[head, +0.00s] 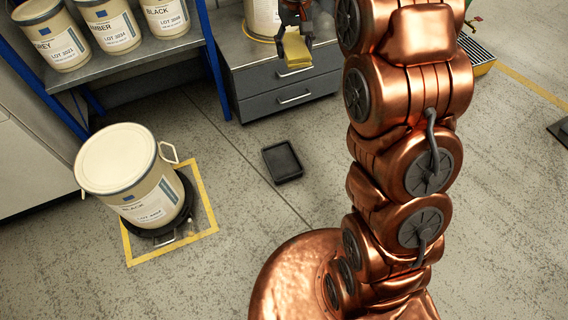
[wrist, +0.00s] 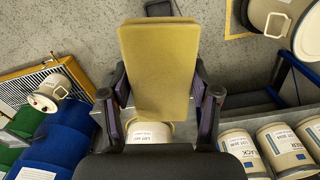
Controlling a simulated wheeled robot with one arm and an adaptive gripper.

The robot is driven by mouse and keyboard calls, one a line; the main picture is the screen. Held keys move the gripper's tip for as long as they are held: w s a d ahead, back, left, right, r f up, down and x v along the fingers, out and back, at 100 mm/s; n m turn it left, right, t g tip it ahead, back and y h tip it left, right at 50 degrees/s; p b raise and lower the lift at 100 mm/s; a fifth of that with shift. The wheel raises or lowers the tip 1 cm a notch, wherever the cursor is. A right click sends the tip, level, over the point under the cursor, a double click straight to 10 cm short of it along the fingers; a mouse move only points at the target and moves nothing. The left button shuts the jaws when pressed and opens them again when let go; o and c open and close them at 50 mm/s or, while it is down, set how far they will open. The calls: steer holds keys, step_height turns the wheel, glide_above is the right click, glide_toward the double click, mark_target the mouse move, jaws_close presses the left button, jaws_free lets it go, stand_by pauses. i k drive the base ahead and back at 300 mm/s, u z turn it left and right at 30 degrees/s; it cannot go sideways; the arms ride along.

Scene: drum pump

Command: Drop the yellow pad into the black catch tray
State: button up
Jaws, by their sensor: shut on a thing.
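The yellow pad (head: 297,52) is in my gripper (head: 294,37), in front of the grey drawer cabinet in the head view. In the wrist view the pad (wrist: 158,60) fills the middle, with the fingers of my gripper (wrist: 159,88) closed on its two sides. The black catch tray (head: 283,162) lies flat on the floor, apart from the pad and nearer to my base. It looks empty. In the wrist view a dark edge, perhaps the tray, shows behind the pad's top.
A grey drawer cabinet (head: 285,99) stands behind the pad with a drum (head: 262,18) on top. A large drum (head: 133,175) stands inside a yellow floor square at left. A shelf (head: 130,58) holds several drums. The floor around the tray is clear.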

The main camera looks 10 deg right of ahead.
mark_target(286, 161)
steer(key=z, duration=1.5)
steer(key=i, duration=0.65)
steer(key=u, duration=3.1)
